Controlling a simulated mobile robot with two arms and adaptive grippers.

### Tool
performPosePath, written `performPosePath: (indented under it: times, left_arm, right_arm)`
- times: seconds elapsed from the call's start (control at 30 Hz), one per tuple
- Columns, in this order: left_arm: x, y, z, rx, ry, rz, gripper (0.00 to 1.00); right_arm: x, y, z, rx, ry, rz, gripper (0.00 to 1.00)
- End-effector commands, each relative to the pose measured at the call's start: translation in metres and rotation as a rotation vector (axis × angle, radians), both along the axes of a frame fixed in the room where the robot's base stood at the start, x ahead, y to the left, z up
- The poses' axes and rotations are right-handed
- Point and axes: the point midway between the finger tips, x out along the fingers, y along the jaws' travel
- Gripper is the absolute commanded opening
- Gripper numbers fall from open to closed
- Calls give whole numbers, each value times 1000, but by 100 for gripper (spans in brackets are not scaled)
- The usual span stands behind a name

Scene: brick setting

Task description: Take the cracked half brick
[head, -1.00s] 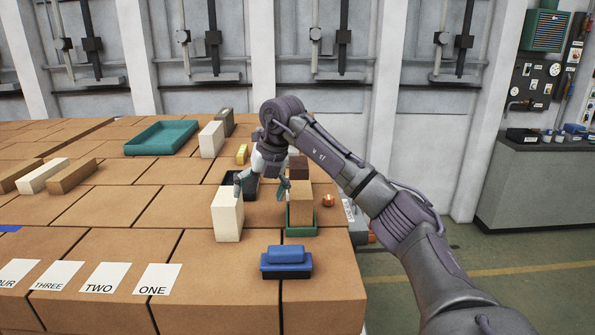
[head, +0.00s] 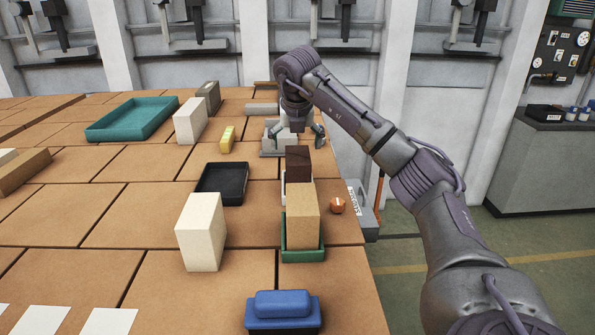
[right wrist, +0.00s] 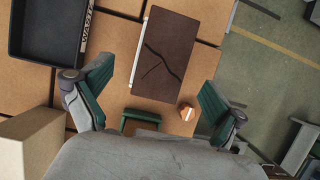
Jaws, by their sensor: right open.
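The cracked half brick is a dark brown block (head: 298,160) behind the tan brick in the head view. In the right wrist view its dark brown top (right wrist: 178,50) shows branching black cracks. My right gripper (head: 296,132) is open and empty. In the head view its fingers appear just beyond the dark brick. In the right wrist view the open fingers (right wrist: 158,80) are on either side of the brick's near part, apart from it; their exact height above it is unclear. My left gripper is not in view.
A tan brick (head: 302,212) stands in a green tray (head: 303,255) in front. A black tray (head: 222,198) marked WASTE in the wrist view, a cream brick (head: 200,232) and a yellow piece (head: 227,139) are left. A small orange-brown object (head: 337,205) lies near the right edge.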

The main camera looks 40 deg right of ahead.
Motion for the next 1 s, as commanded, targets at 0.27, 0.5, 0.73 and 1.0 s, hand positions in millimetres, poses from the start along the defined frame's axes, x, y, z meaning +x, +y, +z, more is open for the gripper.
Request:
performPosePath:
  times: [0.27,0.5,0.73,1.0]
  left_arm:
    - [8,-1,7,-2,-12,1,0]
    - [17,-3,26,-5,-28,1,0]
    - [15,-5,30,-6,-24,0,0]
    - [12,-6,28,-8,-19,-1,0]
  right_arm:
    - [9,-8,-28,0,1,1,96]
    - [16,-21,-52,1,6,-1,96]
    - [23,-26,-74,1,-1,0,96]
    - [23,-26,-75,1,-1,2,96]
